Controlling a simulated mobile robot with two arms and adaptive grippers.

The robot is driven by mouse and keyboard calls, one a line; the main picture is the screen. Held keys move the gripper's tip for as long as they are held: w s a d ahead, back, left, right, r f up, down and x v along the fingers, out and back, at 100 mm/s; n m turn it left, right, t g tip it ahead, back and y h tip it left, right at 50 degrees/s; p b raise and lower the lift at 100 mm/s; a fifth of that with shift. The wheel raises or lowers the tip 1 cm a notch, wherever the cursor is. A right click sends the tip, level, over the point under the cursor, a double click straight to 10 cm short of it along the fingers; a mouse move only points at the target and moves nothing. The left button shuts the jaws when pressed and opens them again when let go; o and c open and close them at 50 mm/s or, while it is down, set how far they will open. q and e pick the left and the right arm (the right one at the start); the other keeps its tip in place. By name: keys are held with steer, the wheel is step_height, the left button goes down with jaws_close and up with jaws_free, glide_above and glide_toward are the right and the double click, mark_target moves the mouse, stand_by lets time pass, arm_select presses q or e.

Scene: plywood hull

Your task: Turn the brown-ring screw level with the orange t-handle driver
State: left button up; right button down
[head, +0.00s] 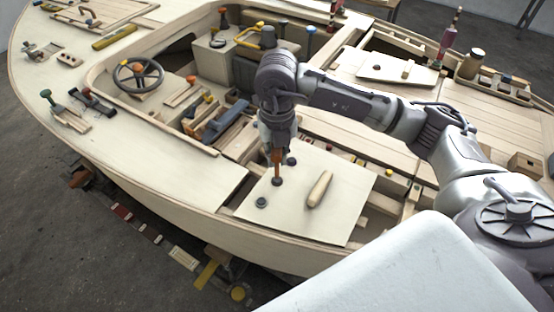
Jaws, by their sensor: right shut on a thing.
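My right gripper (277,147) points down over a pale plywood panel (300,222) on the boat's near side. It is shut on the orange t-handle driver (277,162), whose handle is partly hidden by the gripper. The driver stands about upright, its lower end at a dark screw head (277,181) on the panel. I cannot tell whether it is seated in the screw. Other dark screw heads show behind it (292,161) and at the front left (261,202). Ring colours are too small to tell. My left gripper is not in view.
A wooden handle (319,189) lies on the panel right of the driver. A steering wheel (138,75), a blue plane-like tool (226,122) and several small tools are on the hull to the left. The panel's front part is clear.

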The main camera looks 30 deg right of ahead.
steer(key=n+b, duration=0.1)
steer(key=n, duration=0.2)
steer(key=n+b, duration=0.2)
steer(key=n, duration=0.1)
steer(key=n+b, duration=0.2)
steer(key=n, duration=0.1)
steer(key=shift+f+n, duration=0.25)
steer(key=shift+n, duration=0.05)
steer(key=n+b, duration=0.3)
steer(key=n, duration=0.1)
steer(key=shift+d+n, duration=0.1)
steer(key=shift+n, duration=0.2)
steer(key=shift+n+b, duration=0.35)
steer(key=shift+n, duration=0.45)
steer(key=shift+r+n, duration=0.2)
steer(key=shift+n, duration=0.5)
arm_select(q)
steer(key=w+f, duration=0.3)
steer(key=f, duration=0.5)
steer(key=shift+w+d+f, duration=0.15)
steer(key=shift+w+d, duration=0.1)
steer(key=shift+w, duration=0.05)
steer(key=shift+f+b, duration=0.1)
steer(key=shift+b, duration=0.2)
